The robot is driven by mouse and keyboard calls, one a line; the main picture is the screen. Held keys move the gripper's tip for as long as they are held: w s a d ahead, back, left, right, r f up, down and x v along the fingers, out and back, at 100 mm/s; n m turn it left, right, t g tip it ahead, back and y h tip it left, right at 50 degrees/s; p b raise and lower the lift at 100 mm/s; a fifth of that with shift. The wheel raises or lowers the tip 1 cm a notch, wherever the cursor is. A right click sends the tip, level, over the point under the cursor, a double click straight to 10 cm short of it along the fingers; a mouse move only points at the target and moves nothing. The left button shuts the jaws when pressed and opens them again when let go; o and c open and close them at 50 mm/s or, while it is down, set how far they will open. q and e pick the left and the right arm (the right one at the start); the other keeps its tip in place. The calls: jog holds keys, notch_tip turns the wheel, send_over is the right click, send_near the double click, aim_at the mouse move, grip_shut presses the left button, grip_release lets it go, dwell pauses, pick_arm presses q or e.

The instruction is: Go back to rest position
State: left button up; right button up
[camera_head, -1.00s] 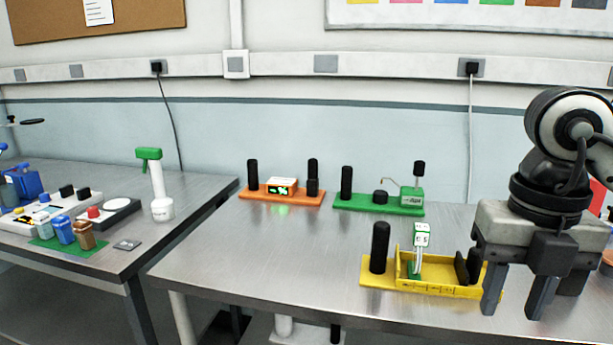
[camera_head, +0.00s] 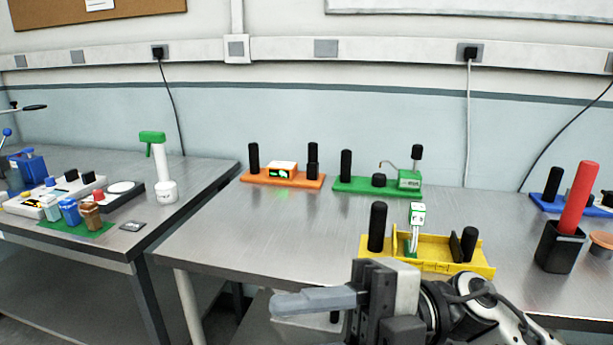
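My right gripper (camera_head: 290,308) is low in the picture, in front of the table's front edge, with its fingers pointing left. I see it from the side, and its fingers overlap, so the gap between them is unclear. No held object shows. My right arm comes in from the bottom right. The yellow module (camera_head: 432,252) stands on the table behind the gripper, apart from it, with a white-and-green part (camera_head: 417,214) upright in it. My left gripper is not in view.
An orange module (camera_head: 255,179) and a green module (camera_head: 350,185) stand at the back of the table. A black cup (camera_head: 558,250) holding a red rod (camera_head: 578,200) stands at right, near a blue module (camera_head: 546,205). The left table (camera_head: 185,215) carries several tools.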

jog(key=w+d+f+m+t+h, duration=0.3)
jog(key=w+d+f+m+t, duration=0.15)
jog(key=m+t, duration=0.8)
jog(key=w+d+f+m+t+h, duration=0.3)
jog(key=w+f+m+t, duration=0.3)
jog(key=m+t, duration=0.65)
jog(key=s+d+f+m+g+h, duration=0.2)
jog(key=s+f+h, duration=0.1)
jog(key=f, duration=0.5)
jog(key=s+d+f+m+g+h, duration=0.2)
jog(key=s+f+m+g+h, duration=0.1)
jog(key=f, duration=0.5)
jog(key=s+d+f+m+g+h, duration=0.3)
jog(key=s+f+h, duration=0.1)
jog(key=f, duration=0.4)
jog(key=shift+s+f, duration=0.25)
jog(key=shift+s, duration=0.5)
